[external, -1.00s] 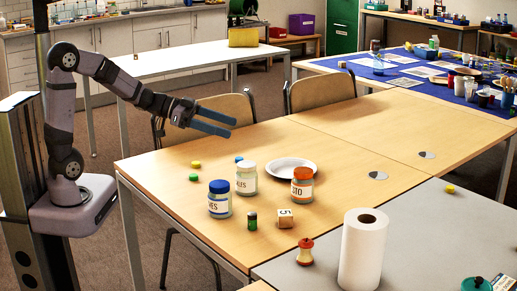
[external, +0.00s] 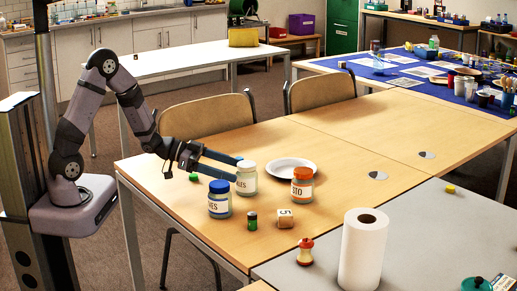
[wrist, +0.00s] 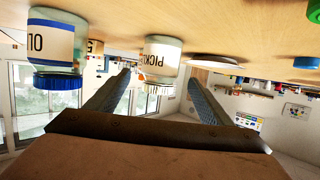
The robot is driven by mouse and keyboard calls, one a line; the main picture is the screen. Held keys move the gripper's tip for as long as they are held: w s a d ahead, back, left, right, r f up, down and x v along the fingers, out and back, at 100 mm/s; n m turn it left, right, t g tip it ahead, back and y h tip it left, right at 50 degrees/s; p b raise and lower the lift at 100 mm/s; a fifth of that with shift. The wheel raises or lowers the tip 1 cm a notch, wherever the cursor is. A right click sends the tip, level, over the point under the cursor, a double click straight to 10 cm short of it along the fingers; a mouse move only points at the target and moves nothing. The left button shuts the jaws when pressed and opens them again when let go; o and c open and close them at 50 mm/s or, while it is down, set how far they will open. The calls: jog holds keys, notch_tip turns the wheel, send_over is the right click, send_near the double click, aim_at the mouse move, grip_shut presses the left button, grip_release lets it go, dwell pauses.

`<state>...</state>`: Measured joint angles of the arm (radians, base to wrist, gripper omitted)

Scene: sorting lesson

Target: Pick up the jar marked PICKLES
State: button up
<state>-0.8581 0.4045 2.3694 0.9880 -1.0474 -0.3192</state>
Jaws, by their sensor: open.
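The PICKLES jar (wrist: 160,62) has a white lid and a pale label, and its name is partly legible in the wrist view, where it hangs upside down between the fingers. In the external view the white-lidded jar (external: 246,182) stands upright on the wooden table. My gripper (external: 238,169) is open and empty, with its blue fingers pointing at that jar from the left, around lid height. The fingers also show in the wrist view (wrist: 158,82). I cannot tell whether the tips are beside the jar or short of it.
A blue-lidded jar (external: 219,203) stands close in front of my gripper. An orange-lidded jar (external: 302,190) and a white plate (external: 292,167) are to the right. Free table lies at the back right.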

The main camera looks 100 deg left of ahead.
aim_at(247, 174)
jog(key=shift+x, duration=2.95)
jog(key=shift+f, duration=0.15)
jog(key=shift+c, duration=0.3)
jog(key=c, duration=1.2)
